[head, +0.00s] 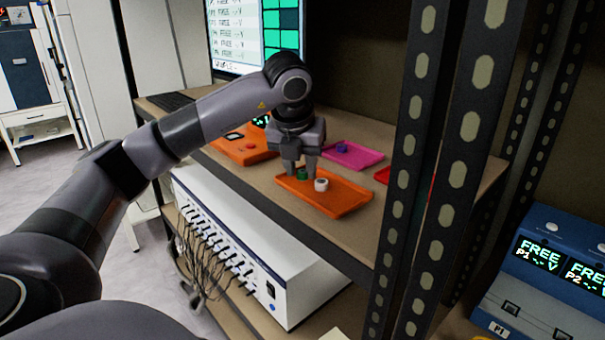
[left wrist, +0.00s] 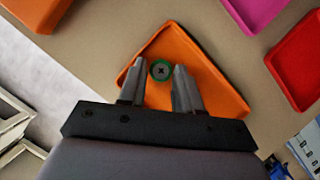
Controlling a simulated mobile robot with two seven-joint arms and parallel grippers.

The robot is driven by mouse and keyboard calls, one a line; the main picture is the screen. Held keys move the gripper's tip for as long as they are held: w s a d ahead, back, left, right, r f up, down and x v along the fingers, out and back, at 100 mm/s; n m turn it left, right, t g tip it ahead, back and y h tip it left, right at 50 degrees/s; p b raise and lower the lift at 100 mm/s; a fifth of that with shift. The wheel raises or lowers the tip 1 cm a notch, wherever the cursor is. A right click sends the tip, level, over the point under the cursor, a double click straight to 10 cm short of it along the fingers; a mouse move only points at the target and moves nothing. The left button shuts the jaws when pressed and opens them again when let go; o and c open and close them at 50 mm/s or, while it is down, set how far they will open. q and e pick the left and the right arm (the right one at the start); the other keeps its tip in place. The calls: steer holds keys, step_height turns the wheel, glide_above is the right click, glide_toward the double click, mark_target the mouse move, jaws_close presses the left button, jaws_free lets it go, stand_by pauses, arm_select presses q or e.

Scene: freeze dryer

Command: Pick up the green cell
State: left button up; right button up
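The green cell (head: 303,176) is a small round piece on the orange tray (head: 345,207) on the shelf. A white cell (head: 321,184) stands just right of it on the same tray. My left gripper (head: 300,170) points down over the tray with its fingers close around the green cell. In the left wrist view the green cell (left wrist: 161,70) shows as a green ring with a dark centre, between the tips of my left gripper (left wrist: 160,78). The fingers are open, with a small gap on each side. The white cell does not show there. My right gripper is not in view.
A pink tray (head: 356,157) with a purple cell (head: 342,148) lies behind, and a red tray (head: 382,175) lies at right. Another orange tray (head: 235,151) is at left. Perforated shelf posts (head: 412,150) stand right of the arm. A white instrument (head: 255,250) sits below.

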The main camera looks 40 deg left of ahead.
arm_select(q)
jaws_close()
